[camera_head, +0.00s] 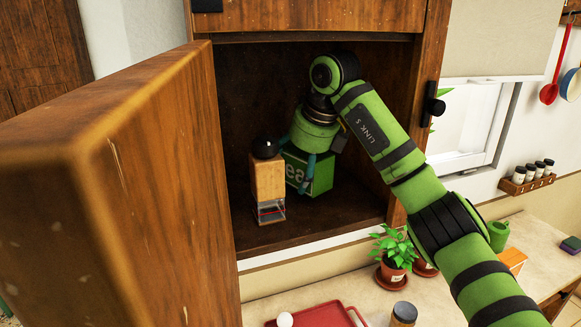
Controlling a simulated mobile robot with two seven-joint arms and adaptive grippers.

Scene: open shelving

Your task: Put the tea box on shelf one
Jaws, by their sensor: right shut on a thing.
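My right gripper (300,160) is inside the open wooden cabinet, reaching down from above. It is shut on a green box with white lettering (322,174), which I take as the tea box. The box looks upright at the cabinet floor (340,205); I cannot tell whether it rests on it. The gripper's fingers and body hide part of the box. My left gripper is not in view.
A wooden grinder-like object with a black knob (268,182) stands close left of the box. The open cabinet door (150,180) fills the left. Below, the counter holds a red tray (325,314), potted plants (396,250) and a jar (403,314).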

